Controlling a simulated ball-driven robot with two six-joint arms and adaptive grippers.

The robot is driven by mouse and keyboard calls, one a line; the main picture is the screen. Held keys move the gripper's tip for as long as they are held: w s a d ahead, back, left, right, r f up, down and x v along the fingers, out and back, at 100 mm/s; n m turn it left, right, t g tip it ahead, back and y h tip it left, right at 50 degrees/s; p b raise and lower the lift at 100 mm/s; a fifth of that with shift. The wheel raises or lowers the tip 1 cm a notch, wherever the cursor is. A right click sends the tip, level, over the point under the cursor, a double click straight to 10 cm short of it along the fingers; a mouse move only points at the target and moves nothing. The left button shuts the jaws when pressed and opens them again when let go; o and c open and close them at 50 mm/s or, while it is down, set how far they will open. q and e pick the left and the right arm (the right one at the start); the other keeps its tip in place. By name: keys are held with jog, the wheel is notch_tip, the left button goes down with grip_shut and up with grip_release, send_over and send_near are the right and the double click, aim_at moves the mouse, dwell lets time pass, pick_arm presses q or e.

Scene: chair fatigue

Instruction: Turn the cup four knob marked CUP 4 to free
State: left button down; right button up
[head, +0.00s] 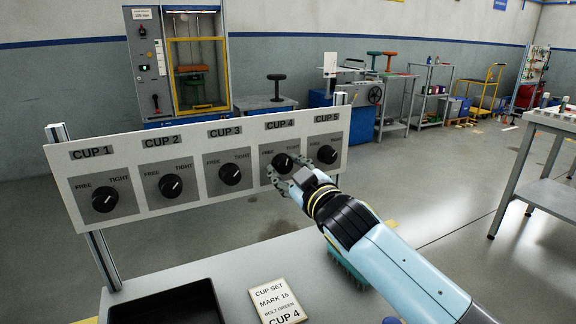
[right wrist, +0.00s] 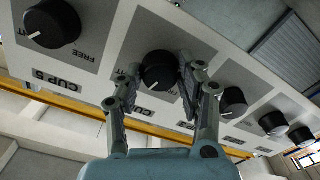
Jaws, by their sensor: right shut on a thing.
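The CUP 4 knob (head: 282,162), round and black, sits on a grey square of the white panel, under its CUP 4 label (head: 280,124). My right gripper (head: 290,178) is at this knob. In the right wrist view, which shows the panel upside down, my right gripper (right wrist: 160,72) has its fingers on either side of the CUP 4 knob (right wrist: 158,68) and is shut on it. A small white mark shows on the knob's edge towards the label side; its exact angle is hard to tell. My left gripper is not in view.
The CUP 5 knob (head: 327,154) is close on the right and the CUP 3 knob (head: 230,173) on the left. Below are a black tray (head: 180,291) and a card (head: 275,301) reading CUP SET, MARK 16, BOLT GREEN, CUP 4. A green-bristled thing (head: 347,268) is partly behind my arm.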

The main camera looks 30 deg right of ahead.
jog(key=n+p, duration=0.1)
jog(key=n, duration=0.5)
jog(key=shift+n, duration=0.3)
jog(key=n+p, duration=0.1)
jog(key=n, duration=0.4)
jog(key=shift+n, duration=0.3)
jog(key=o, duration=1.1)
jog(key=shift+o, duration=0.2)
jog(key=s, duration=1.2)
jog(key=shift+a, duration=0.3)
